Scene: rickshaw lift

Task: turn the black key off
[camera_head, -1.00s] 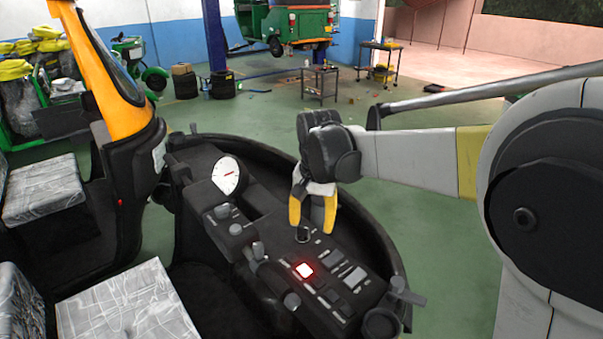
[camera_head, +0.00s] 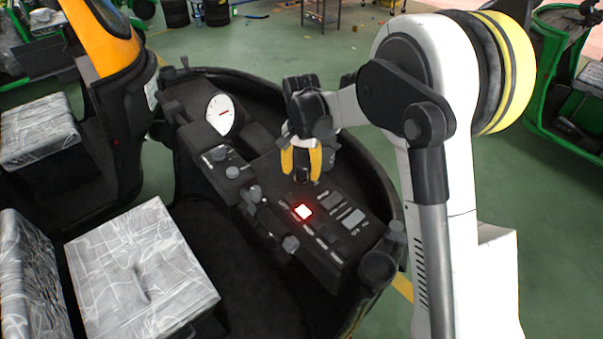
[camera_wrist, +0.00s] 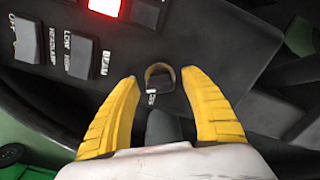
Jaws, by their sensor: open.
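The black key (camera_head: 302,176) stands on the dark dashboard (camera_head: 268,168) of the vehicle. In the wrist view the key's lock (camera_wrist: 158,78), a dark round spot with a brass-coloured rim, lies just ahead of the fingertips and between their lines. My gripper (camera_head: 301,178) is open, its yellow fingers pointing down on either side of the key. In the wrist view the gripper (camera_wrist: 168,84) shows a clear gap between its fingers. A dark grey piece sits between them near the palm; I cannot tell what it is. Neither finger visibly touches the key.
A lit red button (camera_head: 302,212) and several grey rocker switches (camera_head: 352,217) sit near the key. A white round gauge (camera_head: 221,114) and levers (camera_head: 252,194) stand to the left. A raised black rim (camera_head: 372,180) curves around the dashboard's far side.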

